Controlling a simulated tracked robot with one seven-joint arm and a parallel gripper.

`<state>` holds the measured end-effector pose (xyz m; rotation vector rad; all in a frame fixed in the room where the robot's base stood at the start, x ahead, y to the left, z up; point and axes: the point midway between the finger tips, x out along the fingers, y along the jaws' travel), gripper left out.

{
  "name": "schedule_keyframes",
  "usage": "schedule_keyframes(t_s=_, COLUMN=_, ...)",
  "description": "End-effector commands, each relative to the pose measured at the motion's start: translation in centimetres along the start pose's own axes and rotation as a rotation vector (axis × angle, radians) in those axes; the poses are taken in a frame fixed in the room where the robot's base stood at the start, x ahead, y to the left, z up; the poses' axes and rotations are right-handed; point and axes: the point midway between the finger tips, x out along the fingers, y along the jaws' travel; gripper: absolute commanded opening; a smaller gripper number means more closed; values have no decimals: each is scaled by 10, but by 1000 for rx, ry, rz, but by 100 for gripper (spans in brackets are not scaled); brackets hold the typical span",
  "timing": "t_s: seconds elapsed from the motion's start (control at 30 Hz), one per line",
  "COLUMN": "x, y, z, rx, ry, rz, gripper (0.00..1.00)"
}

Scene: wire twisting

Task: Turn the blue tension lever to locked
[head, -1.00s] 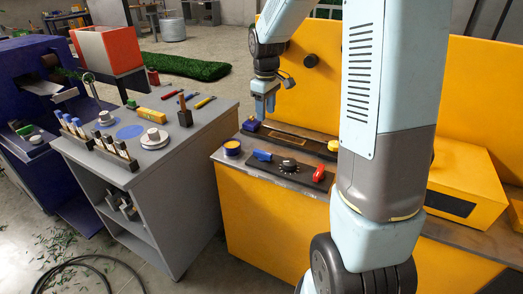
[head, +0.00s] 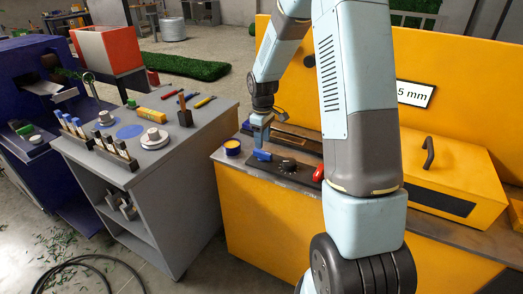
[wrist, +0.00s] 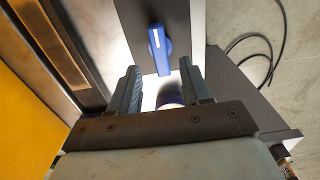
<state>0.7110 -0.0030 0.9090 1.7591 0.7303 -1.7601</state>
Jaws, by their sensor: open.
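The blue tension lever (head: 262,155) sits at the left end of a black control panel (head: 301,170) on the yellow machine's front ledge. In the wrist view the blue lever (wrist: 160,48) shows a white mark, and its near end lies around the gap between my fingertips. My gripper (head: 261,138) points down just above the lever. In the wrist view my gripper (wrist: 158,68) is open, with one finger on each side of the lever's near end and no clear contact.
A black knob (head: 288,165) and a red lever (head: 319,173) share the panel. A small yellow-and-blue pot (head: 232,147) stands left of it. The yellow machine body (head: 450,165) rises behind. A grey workbench (head: 185,150) with tools stands to the left, across a gap.

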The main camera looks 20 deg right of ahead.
Motion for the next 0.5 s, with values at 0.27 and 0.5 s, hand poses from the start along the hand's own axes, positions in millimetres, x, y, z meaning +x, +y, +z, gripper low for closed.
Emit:
schedule_keyframes(t_s=0.27, x=40, y=0, z=0, rx=0, ry=-1, rz=-1, gripper=48)
schedule_keyframes(t_s=0.5, x=52, y=0, z=0, rx=0, ry=0, rz=0, gripper=48)
